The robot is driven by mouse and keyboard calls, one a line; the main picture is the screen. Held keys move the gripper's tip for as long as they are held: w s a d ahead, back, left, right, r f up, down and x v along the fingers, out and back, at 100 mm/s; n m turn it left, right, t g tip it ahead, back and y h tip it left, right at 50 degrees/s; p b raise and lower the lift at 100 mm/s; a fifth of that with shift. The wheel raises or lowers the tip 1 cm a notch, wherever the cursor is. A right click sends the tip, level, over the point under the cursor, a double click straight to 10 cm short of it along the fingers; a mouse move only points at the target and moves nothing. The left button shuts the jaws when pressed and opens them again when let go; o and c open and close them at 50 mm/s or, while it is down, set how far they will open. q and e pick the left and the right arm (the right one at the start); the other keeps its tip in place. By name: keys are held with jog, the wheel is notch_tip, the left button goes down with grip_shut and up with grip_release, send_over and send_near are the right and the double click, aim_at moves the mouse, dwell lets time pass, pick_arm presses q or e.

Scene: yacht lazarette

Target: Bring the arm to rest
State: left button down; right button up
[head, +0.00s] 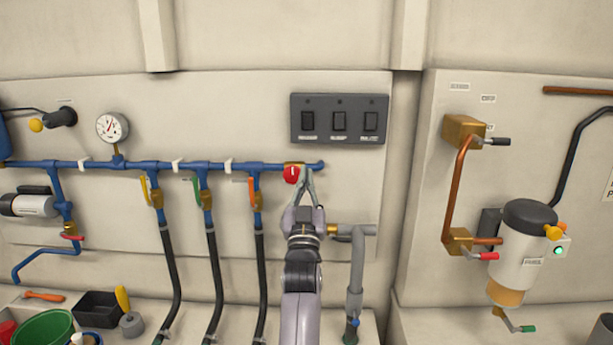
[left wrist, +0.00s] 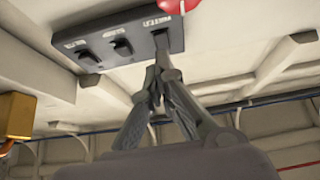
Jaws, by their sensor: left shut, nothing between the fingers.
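My left gripper (head: 306,172) reaches up from the bottom middle of the head view, its fingertips just right of the red round knob (head: 291,174) on the blue pipe. In the left wrist view its fingers (left wrist: 160,66) come together at the tips with nothing between them. There the red knob (left wrist: 178,4) shows at the top edge, clear of the fingertips in the picture. In the head view I cannot tell whether finger and knob touch. My right gripper is not in view.
A dark three-switch panel (head: 339,119) is on the wall above the gripper. The blue pipe (head: 140,165) with coloured valve levers and black hoses runs left. A grey pipe (head: 357,265) stands close on the right. A white canister (head: 522,245) is farther right.

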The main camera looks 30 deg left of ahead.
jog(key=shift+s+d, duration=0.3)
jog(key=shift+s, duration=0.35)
